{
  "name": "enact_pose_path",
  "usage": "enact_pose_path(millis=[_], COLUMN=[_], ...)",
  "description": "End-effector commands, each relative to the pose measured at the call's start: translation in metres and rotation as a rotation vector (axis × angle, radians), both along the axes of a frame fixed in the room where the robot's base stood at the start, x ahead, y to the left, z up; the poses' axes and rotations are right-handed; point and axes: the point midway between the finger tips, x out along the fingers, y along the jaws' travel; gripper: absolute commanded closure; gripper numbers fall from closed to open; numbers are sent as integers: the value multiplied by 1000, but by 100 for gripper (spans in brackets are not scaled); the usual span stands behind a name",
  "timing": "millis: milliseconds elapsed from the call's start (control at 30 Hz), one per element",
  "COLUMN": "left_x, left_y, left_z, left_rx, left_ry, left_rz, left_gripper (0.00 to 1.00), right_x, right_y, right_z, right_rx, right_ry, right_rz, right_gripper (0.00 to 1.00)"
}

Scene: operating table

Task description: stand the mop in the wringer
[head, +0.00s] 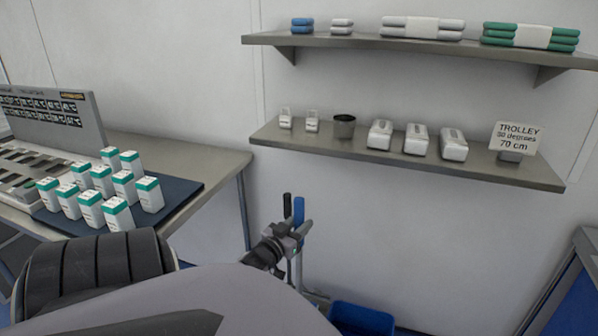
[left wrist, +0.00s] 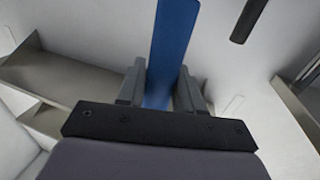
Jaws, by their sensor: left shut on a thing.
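My left gripper (head: 297,232) is shut around a blue handle (head: 298,208), which I take to be the mop's. The handle stands roughly upright, and its top sticks up above the jaws. In the left wrist view the blue handle (left wrist: 173,48) passes between the two grey fingers. A separate dark handle (head: 287,206) stands close beside it; it also shows in the left wrist view (left wrist: 249,18). A blue bucket (head: 362,318) is on the floor below, cut off by the frame's lower edge. The mop's head and the wringer cannot be made out. My right gripper is not in view.
A steel table (head: 205,157) at left holds a dark mat with several white, green-capped boxes (head: 92,208). Two wall shelves carry folded cloths, white containers, a dark cup (head: 344,126) and a trolley sign (head: 517,138). A blue-panelled frame (head: 577,300) stands at lower right.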

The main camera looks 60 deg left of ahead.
Motion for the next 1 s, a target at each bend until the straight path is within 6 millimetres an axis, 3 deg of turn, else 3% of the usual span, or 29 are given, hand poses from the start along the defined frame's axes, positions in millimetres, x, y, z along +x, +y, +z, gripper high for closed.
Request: enact_pose_path(millis=[200,1000], left_x=[1,1], left_y=[0,0], left_z=[-17,-77], left_rx=[2,3], left_ry=[-8,-7], left_rz=[-1,-1], left_gripper=[95,95], right_x=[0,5], right_y=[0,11], right_z=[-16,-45], right_rx=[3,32], right_ry=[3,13], right_rz=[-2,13], right_gripper=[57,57])
